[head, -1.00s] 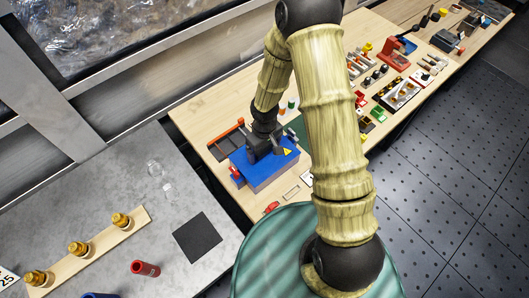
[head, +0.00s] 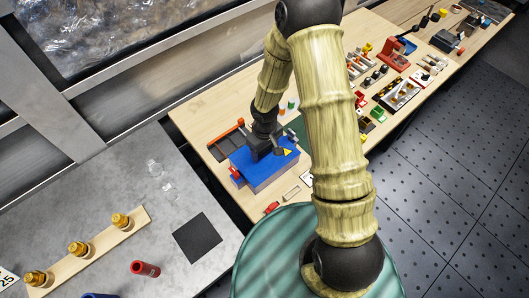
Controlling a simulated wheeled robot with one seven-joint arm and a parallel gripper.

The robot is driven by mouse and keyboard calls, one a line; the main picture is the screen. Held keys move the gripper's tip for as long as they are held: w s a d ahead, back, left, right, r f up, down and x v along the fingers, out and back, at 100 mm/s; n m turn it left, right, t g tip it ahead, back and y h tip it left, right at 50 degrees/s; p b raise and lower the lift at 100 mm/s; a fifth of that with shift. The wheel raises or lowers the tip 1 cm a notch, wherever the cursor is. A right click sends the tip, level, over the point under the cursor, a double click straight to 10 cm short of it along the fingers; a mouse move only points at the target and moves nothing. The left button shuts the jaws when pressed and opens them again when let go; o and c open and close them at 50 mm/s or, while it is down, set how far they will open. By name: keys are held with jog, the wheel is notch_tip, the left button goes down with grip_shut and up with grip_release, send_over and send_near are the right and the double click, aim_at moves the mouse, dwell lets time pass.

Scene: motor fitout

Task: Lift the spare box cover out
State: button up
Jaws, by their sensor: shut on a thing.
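A blue box (head: 245,165) with a grey lower body stands on the wooden bench, with a small yellow warning triangle on its top. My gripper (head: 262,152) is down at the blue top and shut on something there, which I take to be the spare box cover. The gripper's body hides the held part. I cannot tell whether the cover is apart from the box below it.
The wooden bench (head: 205,112) carries a dark tray with an orange edge (head: 226,138) behind the box. Red, green and yellow parts crowd the bench to the right. A grey table (head: 110,190) at left holds several brass fittings, a red cylinder (head: 145,268) and a dark square (head: 197,237).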

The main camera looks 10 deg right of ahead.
aim_at(265, 150)
notch_tip(265, 150, up, 10)
jog(key=shift+b, duration=0.35)
dwell(0.7)
